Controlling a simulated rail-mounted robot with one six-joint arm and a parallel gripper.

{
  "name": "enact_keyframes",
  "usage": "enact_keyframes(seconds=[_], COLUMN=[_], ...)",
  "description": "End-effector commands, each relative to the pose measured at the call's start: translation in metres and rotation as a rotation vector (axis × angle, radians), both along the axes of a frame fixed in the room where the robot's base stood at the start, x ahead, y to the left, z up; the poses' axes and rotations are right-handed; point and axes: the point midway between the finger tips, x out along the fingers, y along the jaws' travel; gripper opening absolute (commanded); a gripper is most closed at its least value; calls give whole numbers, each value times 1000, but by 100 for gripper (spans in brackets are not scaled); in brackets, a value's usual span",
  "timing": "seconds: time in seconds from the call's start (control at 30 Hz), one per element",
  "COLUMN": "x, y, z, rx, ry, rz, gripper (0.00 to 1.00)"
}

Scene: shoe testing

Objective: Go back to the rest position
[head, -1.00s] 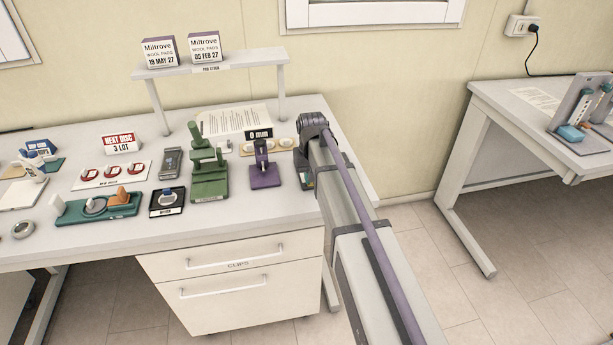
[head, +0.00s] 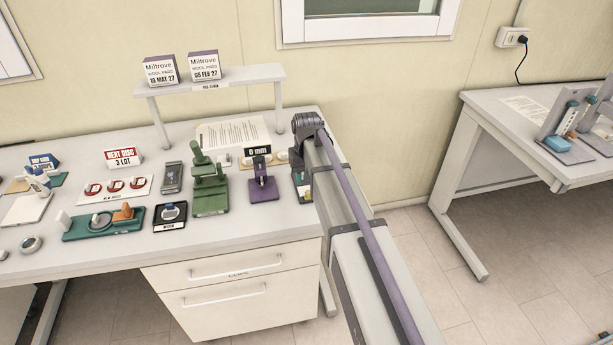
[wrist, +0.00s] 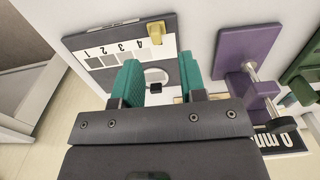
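In the wrist view my gripper (wrist: 160,72) has its two teal fingers apart. Part of the dark board (head: 304,190) shows beside the arm.
A purple stand (head: 264,188) is close to the left of the arm, with a green press (head: 210,190) beyond it. A shelf (head: 215,80) with two boxes stands behind. Open floor (head: 410,240) lies between this bench and the right-hand table (head: 480,110).

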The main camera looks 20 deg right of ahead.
Motion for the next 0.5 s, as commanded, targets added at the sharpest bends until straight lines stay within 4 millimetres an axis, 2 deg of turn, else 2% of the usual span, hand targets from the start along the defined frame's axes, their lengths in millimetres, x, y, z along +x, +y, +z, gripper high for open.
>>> enact_keyframes(seconds=[0.03, 0.13, 0.23, 0.5], x=[0, 0, 0, 0], y=[0, 0, 1, 1], z=[27, 45, 51, 47], rx=[0, 0, 1, 0], ry=[0, 0, 0, 0], rz=[0, 1, 1, 0], gripper=[38, 38, 38, 38])
